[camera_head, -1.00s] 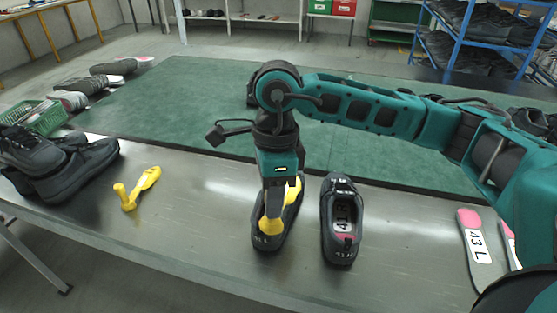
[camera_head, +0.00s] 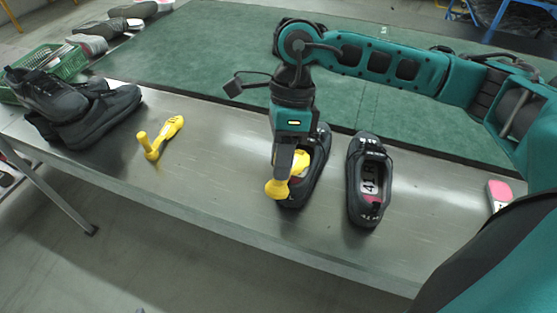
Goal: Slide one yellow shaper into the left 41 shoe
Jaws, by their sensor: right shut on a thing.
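My right gripper (camera_head: 284,172) points down over the left shoe of the dark pair (camera_head: 318,172) in the middle of the table. It is shut on a yellow shaper (camera_head: 300,161). The shaper's round knob (camera_head: 276,188) shows at the left of the shoe's heel, and its other end overlaps the shoe opening. The gripper hides part of both, so I cannot tell how deep the shaper sits. The right shoe (camera_head: 369,180) stands beside it, with a "41" label inside. A second yellow shaper (camera_head: 161,137) lies loose on the table to the left. My left gripper is out of view.
Dark shoes (camera_head: 85,112) lie at the table's left end, near a green basket (camera_head: 62,66). A pink-and-grey insole (camera_head: 499,193) lies at the right. A green mat (camera_head: 200,50) spreads behind the metal table (camera_head: 225,150). The tabletop between the loose shaper and the pair is clear.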

